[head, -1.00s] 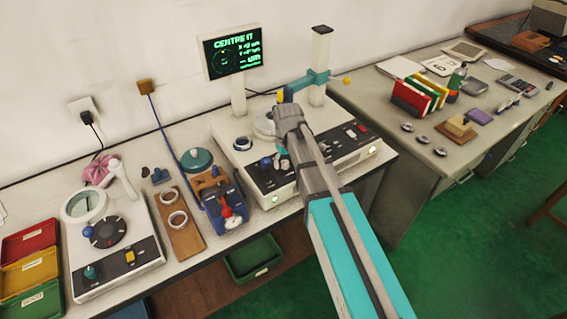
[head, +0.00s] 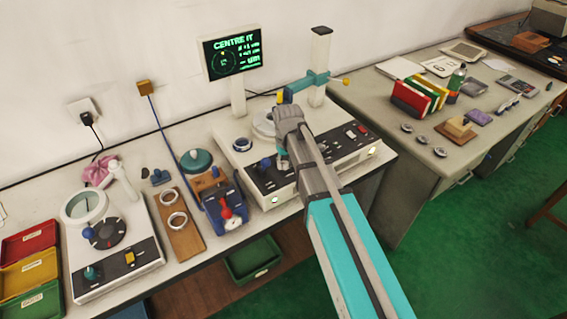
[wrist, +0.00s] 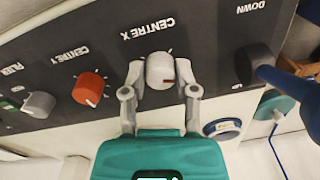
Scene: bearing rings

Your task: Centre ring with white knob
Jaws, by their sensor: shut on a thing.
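In the head view my gripper (head: 282,160) reaches down to the panel and hides the knob. A round pale turntable (head: 263,123) on the machine top is partly hidden by my wrist; I cannot make out the ring on it clearly. The screen (head: 232,54) reads CENTRE IT, with a green circle and small numbers too blurred to read.
A red knob (wrist: 89,88) and a grey knob (wrist: 39,104) sit on one side of the white knob. A blue lever (wrist: 288,78) by the DOWN label stands on the other. A probe column (head: 319,65) rises behind my wrist.

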